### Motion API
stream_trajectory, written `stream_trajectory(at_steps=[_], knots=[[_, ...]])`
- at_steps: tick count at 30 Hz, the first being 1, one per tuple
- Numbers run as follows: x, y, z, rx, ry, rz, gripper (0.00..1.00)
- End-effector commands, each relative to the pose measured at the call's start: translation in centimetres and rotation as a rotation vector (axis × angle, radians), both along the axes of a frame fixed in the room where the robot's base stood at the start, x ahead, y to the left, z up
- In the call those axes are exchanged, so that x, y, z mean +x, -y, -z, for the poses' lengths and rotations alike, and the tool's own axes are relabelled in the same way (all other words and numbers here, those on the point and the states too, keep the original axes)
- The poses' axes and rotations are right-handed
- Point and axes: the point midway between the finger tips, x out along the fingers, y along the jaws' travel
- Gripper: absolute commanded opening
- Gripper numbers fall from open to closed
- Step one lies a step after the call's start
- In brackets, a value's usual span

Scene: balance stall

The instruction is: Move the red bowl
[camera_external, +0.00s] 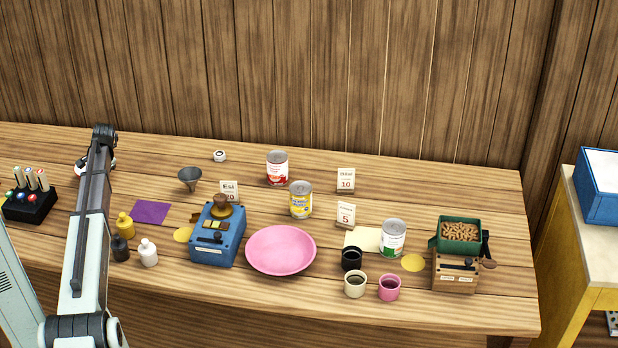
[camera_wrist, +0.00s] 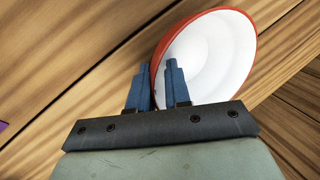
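The red bowl (camera_wrist: 215,50), red outside and white inside, shows in the wrist view at the upper right. My gripper (camera_wrist: 159,66) is at its near-left rim. One blue finger is outside the wall and the other is over the white inside, with the red wall between them. The gap between the fingers is narrow. I cannot tell whether they press on the wall.
In the external view, a pink plate (camera_external: 281,250) lies mid-table beside a blue scale (camera_external: 218,235). A yellow bottle (camera_external: 125,225), a white bottle (camera_external: 148,252) and a purple square (camera_external: 150,212) are right of my arm. A pen holder (camera_external: 30,205) stands far left. Cans and cups stand to the right.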

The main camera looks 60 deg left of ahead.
Motion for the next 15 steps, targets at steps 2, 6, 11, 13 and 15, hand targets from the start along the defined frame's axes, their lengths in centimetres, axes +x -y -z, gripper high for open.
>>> stream_trajectory(at_steps=[2,6,11,13,15], knots=[[0.01,0.00,0.00,0.000,0.000,0.000,0.18],[0.01,0.01,-0.01,0.000,0.000,0.000,0.14],[0.02,0.01,-0.01,0.000,0.000,0.000,0.00],[0.02,0.01,-0.01,0.000,0.000,0.000,0.00],[0.02,0.02,-0.01,0.000,0.000,0.000,0.00]])
